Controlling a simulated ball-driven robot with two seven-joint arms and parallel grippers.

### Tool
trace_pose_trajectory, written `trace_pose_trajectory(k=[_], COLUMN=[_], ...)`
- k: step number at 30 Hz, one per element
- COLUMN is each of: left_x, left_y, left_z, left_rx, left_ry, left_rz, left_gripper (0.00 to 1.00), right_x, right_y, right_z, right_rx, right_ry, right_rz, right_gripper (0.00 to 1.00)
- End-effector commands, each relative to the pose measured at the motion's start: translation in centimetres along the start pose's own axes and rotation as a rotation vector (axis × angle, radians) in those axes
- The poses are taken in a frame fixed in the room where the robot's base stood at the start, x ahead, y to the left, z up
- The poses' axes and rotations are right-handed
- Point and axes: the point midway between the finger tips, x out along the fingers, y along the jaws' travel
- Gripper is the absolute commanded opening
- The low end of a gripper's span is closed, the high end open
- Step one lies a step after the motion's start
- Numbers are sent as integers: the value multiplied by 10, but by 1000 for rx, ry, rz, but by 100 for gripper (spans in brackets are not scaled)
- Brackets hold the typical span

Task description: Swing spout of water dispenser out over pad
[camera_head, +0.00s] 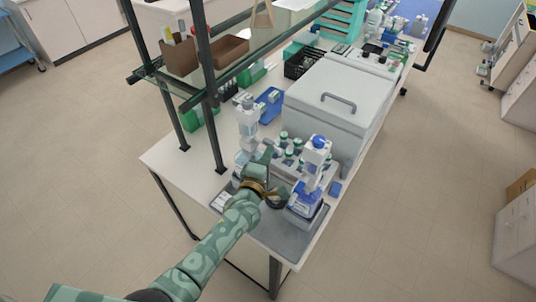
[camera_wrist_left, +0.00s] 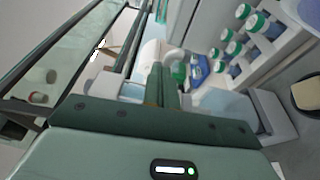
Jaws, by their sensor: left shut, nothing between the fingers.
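My left gripper (camera_head: 268,188) reaches over the front of the bench, between two pump-top bottles. Its fingers are together and empty; they also show in the left wrist view (camera_wrist_left: 162,85). A white and blue dispenser bottle (camera_head: 308,190) stands upright just right of the gripper. A pale grey-white dispenser (camera_head: 247,125) stands behind and left of it, its lower part partly hidden by my arm. I cannot tell which one is the water dispenser. The grey pad (camera_head: 285,236) lies at the bench's front corner, below the gripper and partly covered. My right gripper is not in view.
A rack of green-capped bottles (camera_head: 288,148) stands just behind the gripper; its caps show in the left wrist view (camera_wrist_left: 243,12). A large grey lidded box (camera_head: 335,105) fills the bench behind. A glass shelf on dark posts (camera_head: 210,110) rises at left.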

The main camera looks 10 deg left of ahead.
Motion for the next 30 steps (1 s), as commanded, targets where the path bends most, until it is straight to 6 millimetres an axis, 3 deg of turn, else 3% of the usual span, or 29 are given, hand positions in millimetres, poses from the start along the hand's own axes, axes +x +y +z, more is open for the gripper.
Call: trace_pose_trajectory(k=[11,17,24,30], left_x=[-7,-48,-114,-151], left_y=[-1,-1,-2,-2], left_z=[0,0,0,0], left_rx=[0,-1,0,0], left_ry=[0,0,0,0], left_rz=[-1,-2,-3,-2], left_gripper=[0,0,0,0], right_x=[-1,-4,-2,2], right_y=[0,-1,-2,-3], right_z=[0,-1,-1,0], right_rx=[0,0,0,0], right_ry=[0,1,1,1], right_rz=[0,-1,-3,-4], right_gripper=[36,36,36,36])
